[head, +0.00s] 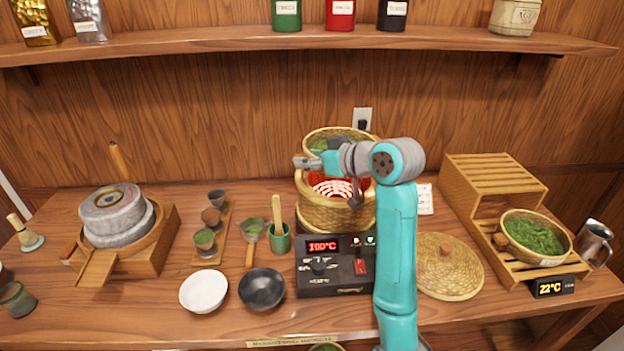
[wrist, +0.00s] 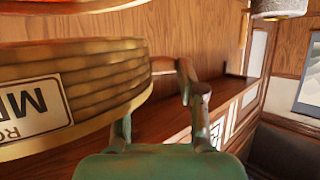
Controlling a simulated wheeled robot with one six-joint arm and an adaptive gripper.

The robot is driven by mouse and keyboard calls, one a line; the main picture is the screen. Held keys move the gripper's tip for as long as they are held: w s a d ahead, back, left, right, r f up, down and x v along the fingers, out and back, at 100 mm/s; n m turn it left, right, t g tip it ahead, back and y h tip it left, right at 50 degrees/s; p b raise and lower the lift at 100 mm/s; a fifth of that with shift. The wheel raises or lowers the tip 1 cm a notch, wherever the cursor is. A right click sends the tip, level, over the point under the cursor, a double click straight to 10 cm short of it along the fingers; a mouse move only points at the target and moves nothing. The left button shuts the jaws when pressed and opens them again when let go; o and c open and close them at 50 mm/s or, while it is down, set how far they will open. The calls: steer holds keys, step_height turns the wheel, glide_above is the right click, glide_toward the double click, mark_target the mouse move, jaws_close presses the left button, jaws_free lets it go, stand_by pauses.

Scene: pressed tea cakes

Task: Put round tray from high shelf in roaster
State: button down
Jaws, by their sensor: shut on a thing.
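The round tray (head: 312,137) is a shallow woven tray with green leaves in it. In the head view it is above and at the back of the roaster (head: 335,212), a woven drum with red glowing rings inside, on a black control box reading 100°C. My gripper (head: 307,162) is over the roaster's opening, shut on the tray; my arm hides part of both, and I cannot tell whether they touch. In the wrist view a woven wall with an inverted label (wrist: 100,85), apparently the tray's, runs to my gripper's fingers (wrist: 158,115).
Another leaf-filled tray (head: 508,245) sits low in the slatted wooden rack (head: 492,172) at right. A woven lid (head: 450,268) lies right of my arm. Bowls, cups and a stone mill (head: 113,212) stand at left. The wall shelf (head: 220,42) is overhead.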

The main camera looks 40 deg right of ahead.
mark_target(311, 190)
steer(key=shift+d+f, duration=0.1)
steer(key=shift+f, duration=2.6)
steer(key=c, duration=0.7)
jaws_free()
steer(key=shift+f, duration=0.15)
steer(key=shift+s+r, duration=0.15)
steer(key=shift+r, duration=0.05)
steer(key=v, duration=1.1)
steer(key=shift+s, duration=0.35)
steer(key=shift+s+r, duration=0.1)
steer(key=shift+r, duration=0.05)
